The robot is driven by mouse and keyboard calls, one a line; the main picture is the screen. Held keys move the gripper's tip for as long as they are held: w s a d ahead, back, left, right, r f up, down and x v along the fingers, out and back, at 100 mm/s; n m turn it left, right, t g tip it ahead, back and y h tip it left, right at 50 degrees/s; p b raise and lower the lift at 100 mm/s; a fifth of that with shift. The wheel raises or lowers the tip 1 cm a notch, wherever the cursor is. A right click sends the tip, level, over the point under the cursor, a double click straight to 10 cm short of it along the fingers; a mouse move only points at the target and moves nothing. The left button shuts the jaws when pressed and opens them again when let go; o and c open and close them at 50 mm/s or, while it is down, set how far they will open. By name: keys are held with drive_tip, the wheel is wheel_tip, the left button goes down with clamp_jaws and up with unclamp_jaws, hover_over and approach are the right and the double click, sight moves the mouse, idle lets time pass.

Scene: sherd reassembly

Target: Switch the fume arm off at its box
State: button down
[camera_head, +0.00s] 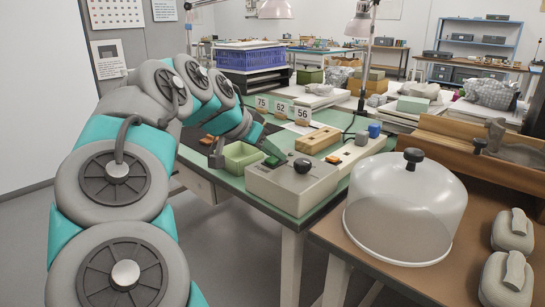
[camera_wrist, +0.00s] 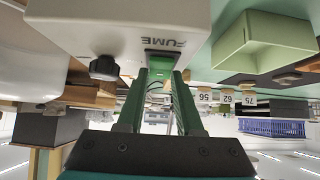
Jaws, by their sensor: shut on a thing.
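The fume box (camera_head: 290,186) is a pale grey box on the green bench, with a black knob (camera_head: 302,165) on its top. In the wrist view, which is upside down, the box (camera_wrist: 110,25) shows the word FUME beside a dark-framed green switch (camera_wrist: 162,58). The knob (camera_wrist: 103,68) is to the left there. My gripper (camera_head: 272,149) is at the left end of the box. In the wrist view its two green fingers (camera_wrist: 161,78) come up to the switch and are shut on it. The fingers partly hide the switch, and its position cannot be told.
A green open tray (camera_head: 240,158) stands left of the box, close to my gripper. Number cards 75, 62 and 56 (camera_head: 281,109) stand behind. A wooden block (camera_head: 318,140) lies behind the box. A clear dome (camera_head: 405,210) stands on the brown table at right.

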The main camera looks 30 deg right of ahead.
drive_tip(key=c, duration=0.6)
unclamp_jaws()
drive_tip(key=shift+o, duration=0.2)
drive_tip(key=v, duration=0.8)
drive_tip(key=shift+f, duration=0.1)
